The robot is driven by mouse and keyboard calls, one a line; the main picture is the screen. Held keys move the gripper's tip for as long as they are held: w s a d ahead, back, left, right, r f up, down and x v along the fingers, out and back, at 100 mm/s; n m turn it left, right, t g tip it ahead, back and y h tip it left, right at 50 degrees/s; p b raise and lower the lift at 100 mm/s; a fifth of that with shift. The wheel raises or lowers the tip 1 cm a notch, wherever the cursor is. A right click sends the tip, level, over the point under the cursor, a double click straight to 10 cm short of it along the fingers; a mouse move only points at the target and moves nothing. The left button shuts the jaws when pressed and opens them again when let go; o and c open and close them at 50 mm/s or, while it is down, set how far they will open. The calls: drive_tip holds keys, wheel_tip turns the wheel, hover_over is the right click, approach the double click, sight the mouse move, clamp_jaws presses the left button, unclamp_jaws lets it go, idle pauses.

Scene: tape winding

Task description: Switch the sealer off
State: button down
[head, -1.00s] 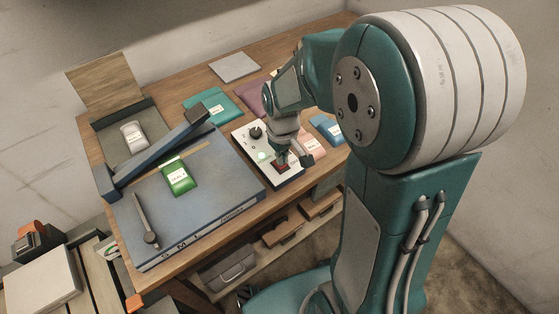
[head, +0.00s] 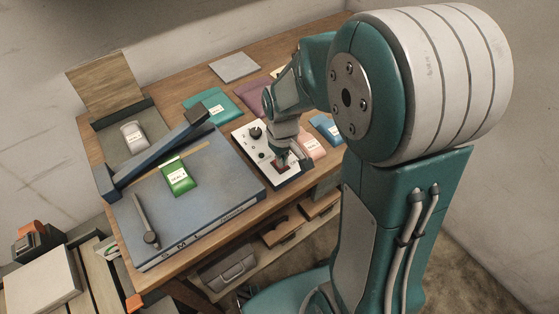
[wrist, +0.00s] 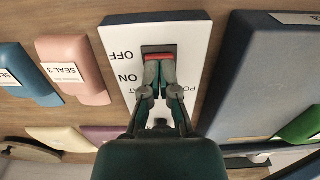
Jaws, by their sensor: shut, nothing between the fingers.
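The sealer's white control panel (head: 244,141) lies on the table beside the blue sealer body (head: 215,205). It has a black knob (head: 255,132) and a small indicator light (head: 262,155) that looks dark. My gripper (head: 283,161) is shut and empty, pointing down at the red switch in the panel's near part. In the wrist view, the fingertips (wrist: 159,72) are at the red switch (wrist: 160,56) in its dark slot, beside the printed words OFF and ON. The fingers hide part of the switch, and I cannot tell whether they touch it.
A green packet (head: 178,178) lies on the sealer body. Pink (head: 314,146) and blue (head: 326,127) packets lie right of the panel. A teal packet (head: 215,107) lies behind the sealer. Drawers and a grey case (head: 229,271) sit below the tabletop.

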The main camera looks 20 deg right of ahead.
drive_tip(key=shift+r, duration=3.5)
drive_tip(key=shift+s+r, duration=0.15)
drive_tip(key=shift+r, duration=0.1)
drive_tip(key=s+r+m+t, duration=0.3)
drive_tip(key=s+r+t, duration=0.2)
drive_tip(key=s+r, duration=0.5)
drive_tip(key=shift+s+r+m+t, duration=0.3)
drive_tip(key=shift+s+r, duration=0.05)
drive_tip(key=shift+s, duration=1.6)
